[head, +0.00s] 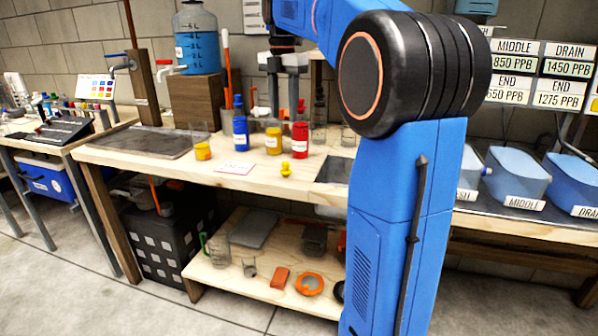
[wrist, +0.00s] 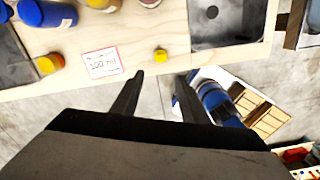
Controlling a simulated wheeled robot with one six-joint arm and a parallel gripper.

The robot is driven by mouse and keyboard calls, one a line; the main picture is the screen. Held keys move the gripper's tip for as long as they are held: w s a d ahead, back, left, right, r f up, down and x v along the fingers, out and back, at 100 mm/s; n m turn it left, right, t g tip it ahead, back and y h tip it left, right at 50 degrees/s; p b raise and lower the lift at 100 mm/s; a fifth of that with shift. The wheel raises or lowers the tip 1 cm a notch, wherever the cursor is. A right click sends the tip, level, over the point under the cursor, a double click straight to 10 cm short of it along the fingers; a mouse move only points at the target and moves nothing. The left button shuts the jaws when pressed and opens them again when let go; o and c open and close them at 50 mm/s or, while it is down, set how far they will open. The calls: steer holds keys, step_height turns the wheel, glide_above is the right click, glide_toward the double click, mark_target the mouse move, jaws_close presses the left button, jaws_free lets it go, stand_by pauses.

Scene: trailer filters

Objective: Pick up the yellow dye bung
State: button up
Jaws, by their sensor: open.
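The yellow dye bung (head: 286,169) is a small yellow knobbed piece on the wooden bench top, near its front edge. It also shows in the wrist view (wrist: 160,55), just past my fingertips and roughly centred between them. My gripper (wrist: 160,76) is open and empty, its two dark fingers apart and not touching the bung. In the head view my gripper (head: 286,98) hangs above the bench, in front of the bottles. Nothing hides the bung in either view.
A white card (head: 237,168) lies left of the bung. Blue (head: 240,134), yellow (head: 273,140) and red (head: 300,139) bottles stand behind it. A dark basin (wrist: 228,20) is to the right. The bench around the bung is clear.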

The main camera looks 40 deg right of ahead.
mark_target(286, 163)
steer(key=f, duration=1.7)
steer(key=shift+d+f, duration=0.15)
steer(key=shift+d, duration=0.05)
steer(key=c, duration=0.8)
